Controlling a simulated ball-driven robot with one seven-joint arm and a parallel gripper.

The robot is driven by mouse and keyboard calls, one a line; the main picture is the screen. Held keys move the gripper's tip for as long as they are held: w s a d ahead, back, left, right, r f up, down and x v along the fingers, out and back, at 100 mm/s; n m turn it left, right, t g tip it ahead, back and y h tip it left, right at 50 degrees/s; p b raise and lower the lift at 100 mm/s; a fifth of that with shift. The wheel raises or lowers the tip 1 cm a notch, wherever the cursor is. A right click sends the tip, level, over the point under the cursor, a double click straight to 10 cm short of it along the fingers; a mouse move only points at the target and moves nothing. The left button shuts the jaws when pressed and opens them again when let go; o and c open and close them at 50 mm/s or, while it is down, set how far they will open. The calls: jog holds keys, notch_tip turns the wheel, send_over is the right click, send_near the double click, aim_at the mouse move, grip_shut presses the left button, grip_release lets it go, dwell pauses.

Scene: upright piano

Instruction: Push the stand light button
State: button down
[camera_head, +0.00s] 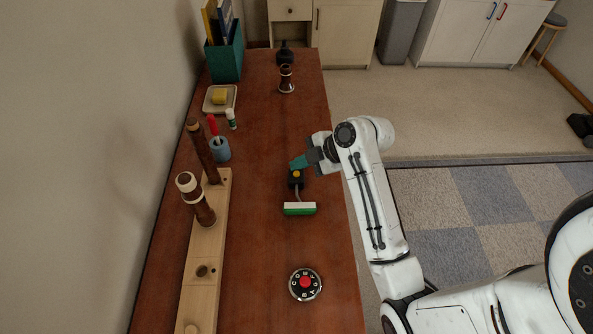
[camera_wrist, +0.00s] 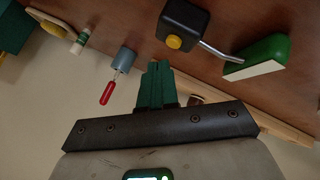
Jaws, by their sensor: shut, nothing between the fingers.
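The stand light has a small black box (camera_head: 296,183) with a round yellow button (camera_head: 297,174), a bent metal stem, and a green-and-white lamp head (camera_head: 299,209). It lies on the brown piano top. In the wrist view the yellow button (camera_wrist: 174,42) is on the black box (camera_wrist: 184,24), with the stem (camera_wrist: 222,51) leading right to the green lamp head (camera_wrist: 262,57). My gripper (camera_head: 297,163) has teal fingers pressed together and empty, just beyond the box in the head view. In the wrist view the fingertips (camera_wrist: 159,64) appear just below the button; contact cannot be told.
A wooden board (camera_head: 203,248) holding dark wooden tubes runs along the left. A grey-blue cup (camera_head: 220,150) with a red item, a dish (camera_head: 233,103) with a yellow block, and a teal holder (camera_head: 226,62) stand farther back. A round red-centred dial (camera_head: 305,284) lies near the front.

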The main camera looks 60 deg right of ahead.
jog(key=shift+r, duration=0.1)
notch_tip(320, 180, up, 6)
jog(key=p, duration=0.5)
